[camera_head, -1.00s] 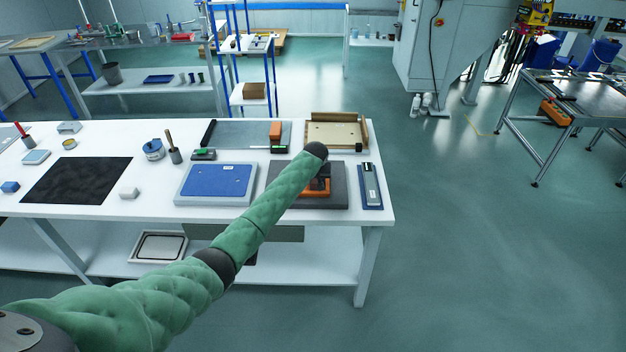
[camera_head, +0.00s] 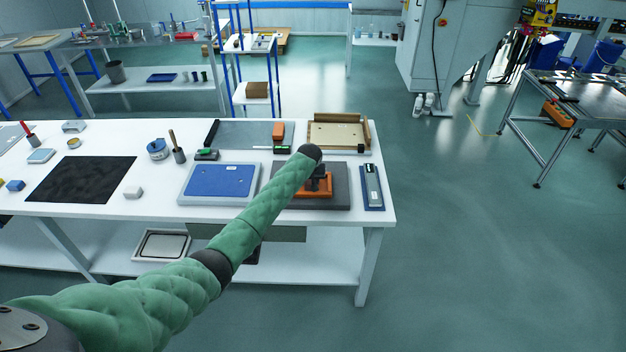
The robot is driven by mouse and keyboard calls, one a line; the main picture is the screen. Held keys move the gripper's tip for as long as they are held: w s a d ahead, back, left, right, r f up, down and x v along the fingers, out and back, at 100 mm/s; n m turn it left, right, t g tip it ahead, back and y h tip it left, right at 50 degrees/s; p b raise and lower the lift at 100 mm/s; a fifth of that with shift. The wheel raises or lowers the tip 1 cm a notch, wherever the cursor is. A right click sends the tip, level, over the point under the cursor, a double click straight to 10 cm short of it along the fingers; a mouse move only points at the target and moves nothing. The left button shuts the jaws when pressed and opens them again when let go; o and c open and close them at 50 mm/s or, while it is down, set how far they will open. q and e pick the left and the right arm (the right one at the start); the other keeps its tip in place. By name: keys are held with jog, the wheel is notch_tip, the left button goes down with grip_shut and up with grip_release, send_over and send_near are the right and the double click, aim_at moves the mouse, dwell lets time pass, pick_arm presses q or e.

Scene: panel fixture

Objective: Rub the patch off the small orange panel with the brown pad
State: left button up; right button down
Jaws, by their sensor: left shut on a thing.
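The small orange panel (camera_head: 327,193) lies on a dark grey base plate (camera_head: 340,202) at the right end of the white table. My left arm reaches across from the lower left. My left gripper (camera_head: 320,184) is dark and points down over the middle of the panel. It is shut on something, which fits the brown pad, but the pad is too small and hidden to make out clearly. The arm and gripper cover part of the panel, and I cannot see the patch. My right gripper is not in view.
A blue panel (camera_head: 222,180) on a light tray lies left of the base plate. A blue holder with a grey tool (camera_head: 372,186) lies to its right. A wooden fixture (camera_head: 338,134) stands behind. The table (camera_head: 110,219) has free room at front left.

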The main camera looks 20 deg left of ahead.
pick_arm(q)
jog(key=shift+s+a, duration=0.1)
jog(key=shift+a, duration=0.15)
jog(key=shift+s+a+p, duration=0.15)
jog(key=shift+a+p, duration=0.3)
jog(key=shift+a, duration=0.05)
jog(key=shift+a, duration=0.1)
jog(key=shift+s+a, duration=0.1)
jog(key=shift+a, duration=0.2)
jog(key=shift+s+a+p, duration=0.1)
jog(key=shift+a+p, duration=0.15)
jog(key=shift+p, duration=0.05)
jog(key=shift+a, duration=0.15)
jog(key=shift+s+a+f+p, duration=0.1)
jog(key=shift+s+a+p, duration=0.15)
jog(key=shift+a, duration=0.25)
jog(key=shift+w+d, duration=0.1)
jog(key=shift+d, duration=0.1)
jog(key=shift+w+d, duration=0.2)
jog(key=shift+d, duration=0.35)
